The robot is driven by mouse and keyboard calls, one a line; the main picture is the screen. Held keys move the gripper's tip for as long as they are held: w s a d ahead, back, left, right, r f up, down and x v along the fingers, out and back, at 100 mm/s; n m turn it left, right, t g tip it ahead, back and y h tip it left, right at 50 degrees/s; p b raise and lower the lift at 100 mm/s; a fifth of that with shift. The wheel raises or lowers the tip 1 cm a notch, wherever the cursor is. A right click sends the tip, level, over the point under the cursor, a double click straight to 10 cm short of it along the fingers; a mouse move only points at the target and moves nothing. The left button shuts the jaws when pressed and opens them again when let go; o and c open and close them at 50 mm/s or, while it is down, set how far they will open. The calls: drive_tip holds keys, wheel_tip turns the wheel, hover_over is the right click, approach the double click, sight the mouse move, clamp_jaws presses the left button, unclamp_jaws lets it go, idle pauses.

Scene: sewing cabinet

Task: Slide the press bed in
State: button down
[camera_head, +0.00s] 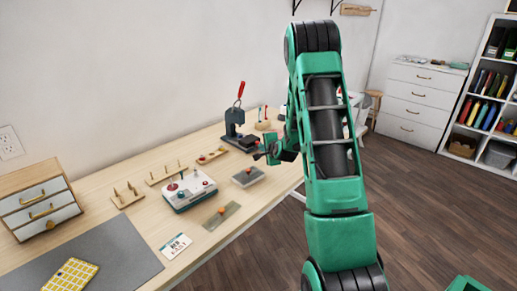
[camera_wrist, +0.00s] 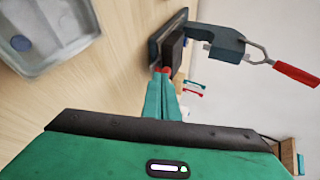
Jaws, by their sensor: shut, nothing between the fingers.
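The press (camera_head: 235,118) is dark, with a red-gripped lever, and stands at the back of the table. In the wrist view the press (camera_wrist: 225,42) is at upper right, lying sideways in the picture. Its dark flat bed (camera_wrist: 172,48) shows at the near side of the frame. My gripper (camera_head: 260,154) is shut and empty, in front of the press. In the wrist view my gripper's fingertips (camera_wrist: 164,76) are at the bed's near end, by a small red spot. I cannot tell whether they touch it.
Pegged wooden strips and a small drawer chest (camera_head: 38,200) are further left.

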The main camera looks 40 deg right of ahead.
drive_tip(key=v, duration=1)
drive_tip(key=shift+s, duration=0.2)
drive_tip(key=shift+r, duration=0.1)
drive_tip(key=s+a+r+n+g+y, duration=0.1)
drive_tip(key=s+a+r+n+g, duration=0.2)
drive_tip(key=s, duration=1)
drive_tip(key=s+a+r+n+g+y, duration=0.1)
drive_tip(key=s+a+r+n+g, duration=0.2)
drive_tip(key=s, duration=0.9)
drive_tip(key=s+a+r+n+g+y, duration=0.2)
drive_tip(key=s+a+n+g, duration=0.4)
drive_tip(key=s+a+n, duration=0.3)
drive_tip(key=s+a+r, duration=0.1)
drive_tip(key=s+a, duration=0.1)
drive_tip(key=s, duration=0.2)
drive_tip(key=shift+s+r, duration=0.2)
drive_tip(key=shift+s, duration=0.15)
